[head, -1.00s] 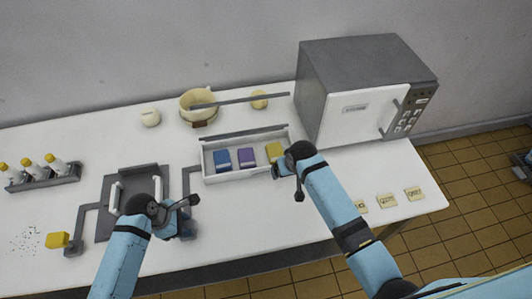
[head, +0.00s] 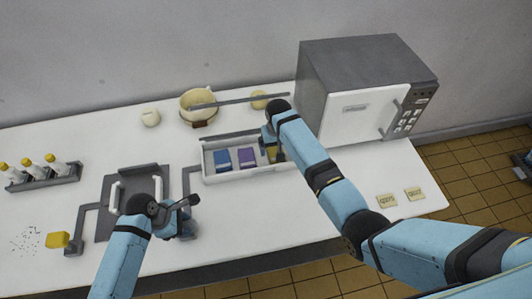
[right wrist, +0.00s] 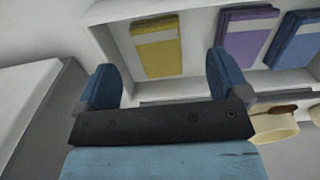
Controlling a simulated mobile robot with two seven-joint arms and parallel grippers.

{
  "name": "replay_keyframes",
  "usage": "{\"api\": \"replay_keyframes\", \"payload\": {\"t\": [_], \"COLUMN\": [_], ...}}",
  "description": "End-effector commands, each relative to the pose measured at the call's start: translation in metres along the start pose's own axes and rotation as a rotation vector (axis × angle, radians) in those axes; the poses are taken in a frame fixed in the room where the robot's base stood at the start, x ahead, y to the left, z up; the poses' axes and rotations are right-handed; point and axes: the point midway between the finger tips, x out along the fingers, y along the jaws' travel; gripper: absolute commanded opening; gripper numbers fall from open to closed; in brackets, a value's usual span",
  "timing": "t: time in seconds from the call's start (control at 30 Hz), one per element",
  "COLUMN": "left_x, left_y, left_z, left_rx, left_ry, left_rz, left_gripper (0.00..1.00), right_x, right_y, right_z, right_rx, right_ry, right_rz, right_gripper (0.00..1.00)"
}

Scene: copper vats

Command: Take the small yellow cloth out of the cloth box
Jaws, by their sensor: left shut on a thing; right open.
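The small yellow cloth (right wrist: 158,48) lies in the right end of the white cloth box (head: 232,177); in the head view my right arm mostly hides it. A blue cloth (head: 223,160) and a purple cloth (head: 247,157) lie to its left in the box. My right gripper (right wrist: 163,82) is open and empty, its fingers spread wider than the yellow cloth, which lies ahead between them, apart from both. In the head view this gripper (head: 269,138) is over the box's right end. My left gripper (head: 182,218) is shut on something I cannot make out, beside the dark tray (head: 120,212).
A grey microwave (head: 350,105) stands just right of the box. A bar (head: 240,101) and a cream pot (head: 196,110) are behind it. A bottle rack (head: 42,180) and a yellow block (head: 57,240) are at left. The table in front of the box is clear.

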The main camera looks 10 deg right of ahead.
Motion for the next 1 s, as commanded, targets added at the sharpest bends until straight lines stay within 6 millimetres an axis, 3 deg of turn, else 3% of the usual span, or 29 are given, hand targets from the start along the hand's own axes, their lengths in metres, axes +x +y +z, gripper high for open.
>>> {"api": "replay_keyframes", "payload": {"t": [0.4, 0.7, 0.93, 1.0], "left_x": [0.001, 0.001, 0.001, 0.001], "left_y": [-0.001, -0.001, -0.001, -0.001], "left_z": [0.0, 0.0, 0.0, 0.0], "left_rx": [-0.001, -0.001, -0.001, -0.001], "left_ry": [0.001, 0.001, 0.001, 0.001], "left_rz": [-0.002, -0.002, -0.002, -0.002], "left_gripper": [0.12, 0.12, 0.12, 0.12], "right_x": [0.049, 0.054, 0.054, 0.054], "right_y": [0.004, 0.004, 0.004, 0.004], "right_z": [-0.002, -0.001, -0.001, -0.001], "right_rx": [0.0, -0.001, -0.001, -0.001], "right_ry": [0.0, 0.001, 0.001, 0.001], "right_rz": [0.0, 0.0, 0.0, 0.0], "right_gripper": [0.94, 0.94, 0.41, 0.4]}}
